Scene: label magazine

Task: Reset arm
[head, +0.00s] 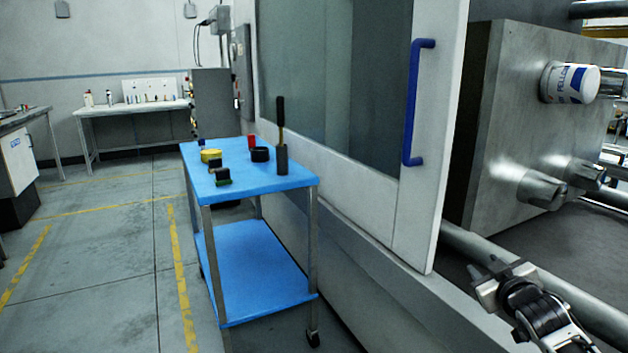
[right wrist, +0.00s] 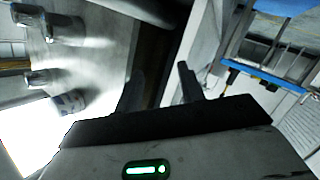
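My right gripper (head: 484,276) is at the lower right of the head view, inside the machine opening beside a long metal bar. In the right wrist view its two dark fingers (right wrist: 160,88) stand apart with nothing between them. My left gripper is in neither view. A white labelled cylinder (head: 570,83) sits on the face of a large metal block (head: 530,130), above and away from my right gripper. The cylinder also shows at the left of the right wrist view (right wrist: 68,102).
A sliding door (head: 433,150) with a blue handle (head: 411,105) stands left of the opening. A blue two-shelf cart (head: 262,183) carries several small items and a dark upright tool (head: 281,135). Metal knobs (head: 541,189) stick out of the block. Floor left of the cart is clear.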

